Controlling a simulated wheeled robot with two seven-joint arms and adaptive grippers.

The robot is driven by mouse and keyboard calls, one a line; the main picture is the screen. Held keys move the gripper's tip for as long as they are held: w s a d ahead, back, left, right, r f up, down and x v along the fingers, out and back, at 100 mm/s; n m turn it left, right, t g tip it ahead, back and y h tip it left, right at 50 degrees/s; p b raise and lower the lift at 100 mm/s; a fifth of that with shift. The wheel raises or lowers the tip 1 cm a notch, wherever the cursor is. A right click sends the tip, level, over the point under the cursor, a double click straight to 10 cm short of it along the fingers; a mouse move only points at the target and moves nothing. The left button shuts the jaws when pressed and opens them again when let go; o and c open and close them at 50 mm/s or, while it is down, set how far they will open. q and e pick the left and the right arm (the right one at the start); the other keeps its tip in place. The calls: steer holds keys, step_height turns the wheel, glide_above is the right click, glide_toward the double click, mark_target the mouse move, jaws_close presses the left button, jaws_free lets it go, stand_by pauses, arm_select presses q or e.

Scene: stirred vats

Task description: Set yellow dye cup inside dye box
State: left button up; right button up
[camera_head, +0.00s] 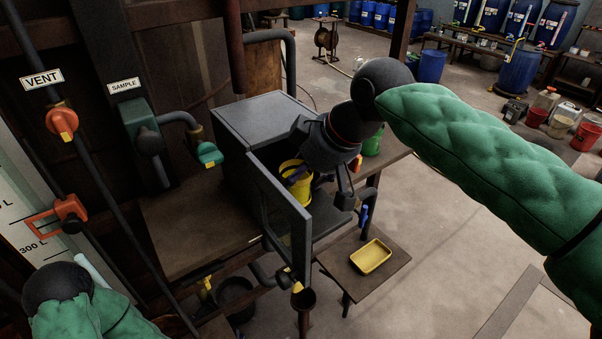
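The dye box (262,115) is a grey box at the middle of the view, with its hinged door (292,202) swung open toward me. The yellow dye cup (296,190) is at the box's open front, partly behind the door's top edge; its base is hidden. I cannot tell whether it rests on the box floor. A dark purple-blue piece shows at its near upper side. My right gripper (322,180) is at the opening, right beside the cup; its fingers are partly hidden, so its grip is unclear. My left arm shows at the lower left; its gripper is out of view.
A small side table (388,279) holds a yellow tray (371,257). A green container (372,143) stands behind my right gripper. Pipes, a teal valve (208,154) and orange valve handles (62,122) are at left. Open floor lies to the right.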

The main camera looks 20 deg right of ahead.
steer(key=shift+w+a+f, duration=0.1)
steer(key=shift+w+f, duration=0.15)
steer(key=shift+f, duration=0.5)
steer(key=shift+s, duration=0.2)
steer(key=shift+f, duration=0.2)
steer(key=o, duration=1.4)
steer(key=shift+w, duration=0.1)
steer(key=shift+r, duration=0.15)
